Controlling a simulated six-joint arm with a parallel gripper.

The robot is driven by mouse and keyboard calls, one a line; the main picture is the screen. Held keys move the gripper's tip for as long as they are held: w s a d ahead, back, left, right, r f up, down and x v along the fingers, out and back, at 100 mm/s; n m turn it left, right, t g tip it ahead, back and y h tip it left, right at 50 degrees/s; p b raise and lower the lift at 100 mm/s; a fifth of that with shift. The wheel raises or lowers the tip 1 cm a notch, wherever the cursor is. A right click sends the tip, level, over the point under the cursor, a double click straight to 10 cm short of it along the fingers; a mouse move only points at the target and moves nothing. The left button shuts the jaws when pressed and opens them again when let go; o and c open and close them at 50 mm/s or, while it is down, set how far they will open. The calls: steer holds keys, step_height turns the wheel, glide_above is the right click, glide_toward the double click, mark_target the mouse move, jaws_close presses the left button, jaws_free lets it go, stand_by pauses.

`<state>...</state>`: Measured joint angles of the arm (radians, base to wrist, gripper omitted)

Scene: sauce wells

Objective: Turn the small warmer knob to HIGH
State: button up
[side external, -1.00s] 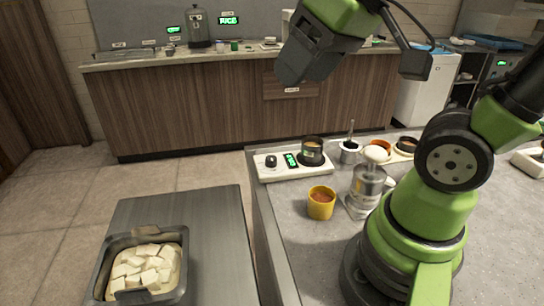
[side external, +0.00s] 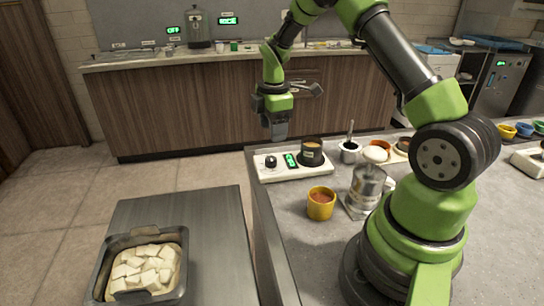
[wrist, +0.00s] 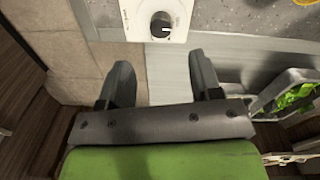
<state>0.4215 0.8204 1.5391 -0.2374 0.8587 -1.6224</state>
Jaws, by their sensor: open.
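The small warmer (side external: 288,174) is a white unit near the counter's far left corner in the side view. Its black knob (side external: 270,162) sits at the left end, beside a green-lit display (side external: 290,160). In the wrist view the knob (wrist: 161,24) is at the top centre with a pale pointer mark; its label is too small to read. My gripper (side external: 279,133) points down above the warmer's knob end, apart from it. In the wrist view my gripper (wrist: 160,80) has its two fingers wide apart with nothing between them, and the knob lies beyond the tips.
A dark pot (side external: 311,153) stands on the warmer's right part. A yellow cup (side external: 320,204), a metal dispenser (side external: 366,188) and a dark cup with a spoon (side external: 349,152) stand nearby. A tray of white cubes (side external: 182,245) is at the lower left.

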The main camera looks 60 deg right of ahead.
mark_target(272, 158)
step_height(272, 158, down, 9)
steer(key=shift+w, duration=0.15)
steer(key=c, duration=0.9)
steer(key=shift+c, duration=0.2)
